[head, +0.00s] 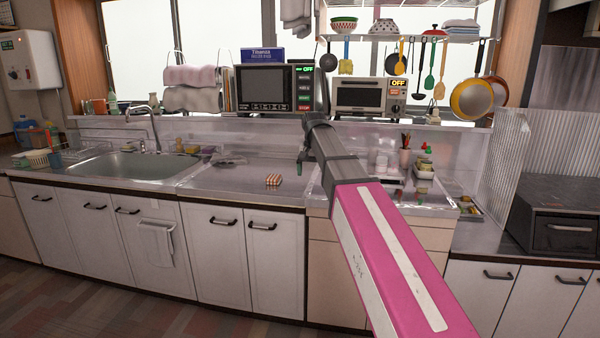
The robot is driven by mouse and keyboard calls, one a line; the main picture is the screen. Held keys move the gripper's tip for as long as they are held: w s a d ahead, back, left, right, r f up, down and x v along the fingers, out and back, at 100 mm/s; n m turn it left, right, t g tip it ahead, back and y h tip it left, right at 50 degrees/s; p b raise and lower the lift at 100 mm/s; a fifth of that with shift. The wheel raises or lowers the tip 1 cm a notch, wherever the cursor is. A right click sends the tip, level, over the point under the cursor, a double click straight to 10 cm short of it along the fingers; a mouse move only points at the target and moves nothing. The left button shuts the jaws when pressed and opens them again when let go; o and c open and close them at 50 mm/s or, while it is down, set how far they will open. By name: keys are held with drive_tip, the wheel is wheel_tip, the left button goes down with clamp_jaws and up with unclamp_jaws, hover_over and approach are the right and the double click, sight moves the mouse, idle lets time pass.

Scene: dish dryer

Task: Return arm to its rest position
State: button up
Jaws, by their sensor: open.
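My pink and grey arm (385,250) reaches from the lower right up over the counter. My gripper (303,158) is at its far end, above the counter between the sink and the small oven. It is open, and I see nothing held in it. The fingers are small and dark here, and part of the gripper is hidden behind the grey wrist link. A small red-and-white checked item (273,180) lies on the counter, below and to the left of the gripper, apart from it.
A sink (125,165) with a tap is at left. A microwave (265,90) and a small oven (370,96) stand on the back ledge, with utensils and pans (472,100) hanging at right. A dark box-shaped appliance (560,225) is at far right. The counter around the checked item is mostly clear.

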drive_tip(key=s+d+f, duration=0.4)
drive_tip(key=s+f, duration=0.3)
drive_tip(key=f, duration=0.5)
drive_tip(key=s+d+f+n, duration=0.1)
drive_tip(key=s+d+f, duration=0.4)
drive_tip(key=f, duration=0.8)
drive_tip(key=s+d+f+n, duration=0.1)
drive_tip(key=s+d+f, duration=0.4)
drive_tip(key=s+f, duration=0.4)
wheel_tip(320, 180, down, 3)
drive_tip(key=shift+d+f, duration=0.15)
drive_tip(key=shift+d, duration=0.05)
